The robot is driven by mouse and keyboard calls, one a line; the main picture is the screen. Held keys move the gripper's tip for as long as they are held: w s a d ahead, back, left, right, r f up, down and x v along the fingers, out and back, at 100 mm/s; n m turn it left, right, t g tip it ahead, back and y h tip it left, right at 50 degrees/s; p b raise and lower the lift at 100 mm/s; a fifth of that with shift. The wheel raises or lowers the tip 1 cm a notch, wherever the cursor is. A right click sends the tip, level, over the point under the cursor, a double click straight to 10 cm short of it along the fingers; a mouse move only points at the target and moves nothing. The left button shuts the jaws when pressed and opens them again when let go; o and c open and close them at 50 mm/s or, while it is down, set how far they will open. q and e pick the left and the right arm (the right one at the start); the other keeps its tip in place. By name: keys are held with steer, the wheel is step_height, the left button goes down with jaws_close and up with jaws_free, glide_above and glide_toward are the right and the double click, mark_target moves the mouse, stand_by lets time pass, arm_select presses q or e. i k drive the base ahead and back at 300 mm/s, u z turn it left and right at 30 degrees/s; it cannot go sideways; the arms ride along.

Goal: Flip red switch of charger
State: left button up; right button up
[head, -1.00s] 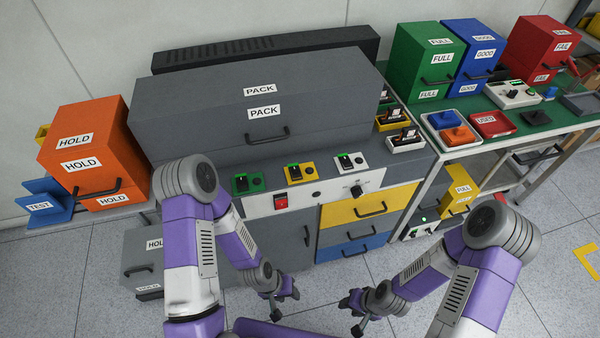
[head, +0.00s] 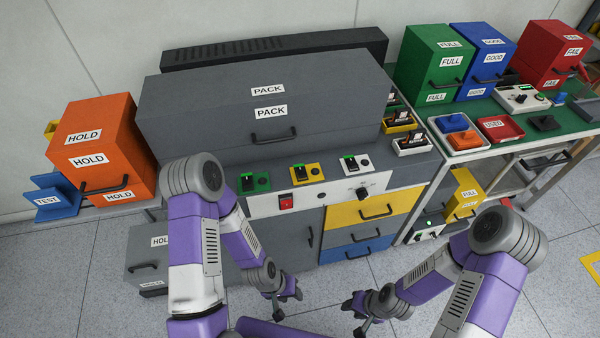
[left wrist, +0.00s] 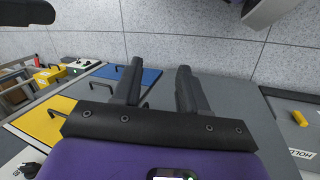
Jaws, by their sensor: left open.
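The charger's white front panel (head: 325,195) runs along the front of the grey bench unit. The red switch (head: 286,202) sits on its left part, and a black knob (head: 362,193) is on its right part. The switch's exact position is too small to tell. My left gripper (head: 286,302) is open and empty, well below and in front of the panel. Its two spread fingers show in the left wrist view (left wrist: 158,82) with nothing between them. My right gripper (head: 354,315) is lower right of it, empty, with its fingers apart.
Green, yellow and white docks (head: 306,172) stand above the panel, below the grey PACK box (head: 265,100). Yellow and blue drawers (head: 360,213) lie below right. An orange HOLD box (head: 100,145) is at left. A green-topped table (head: 470,118) is at right. The floor in front is clear.

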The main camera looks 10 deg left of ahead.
mark_target(285, 204)
steer(key=z, duration=1.25)
steer(key=k, duration=0.4)
steer(key=u, duration=0.45)
